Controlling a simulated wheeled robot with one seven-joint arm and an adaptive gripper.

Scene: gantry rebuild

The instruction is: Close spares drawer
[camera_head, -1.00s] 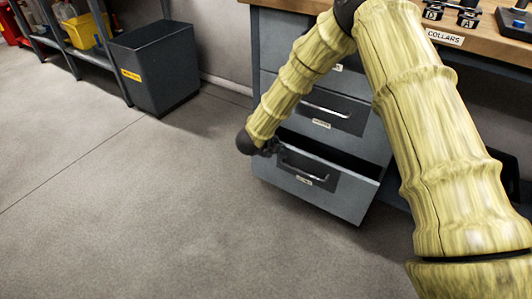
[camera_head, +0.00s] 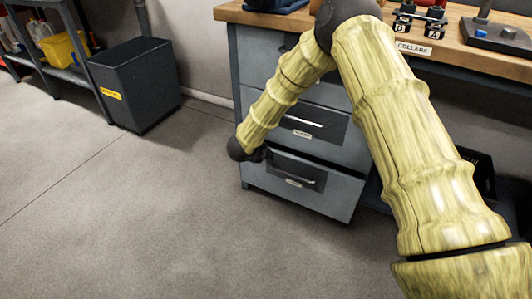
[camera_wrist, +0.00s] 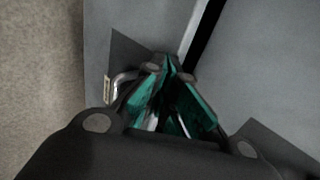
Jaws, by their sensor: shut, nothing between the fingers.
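The lowest drawer (camera_head: 325,195) of the grey cabinet under the bench has a dark panel, a bar handle and a label too small to read. My gripper (camera_head: 268,155) is at the upper left of this drawer front, beside the handle's left end. In the wrist view, the green fingertips (camera_wrist: 170,72) are together and empty against or very near the drawer front. The handle (camera_wrist: 122,84) shows just left of them. Contact is unclear.
Above is another drawer (camera_head: 310,125) with a handle, looking shut. The wooden bench top (camera_head: 455,52) holds collars and fixtures. A dark grey bin (camera_head: 140,90) and a shelf with a yellow crate (camera_head: 65,47) stand at left. The floor in front is clear.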

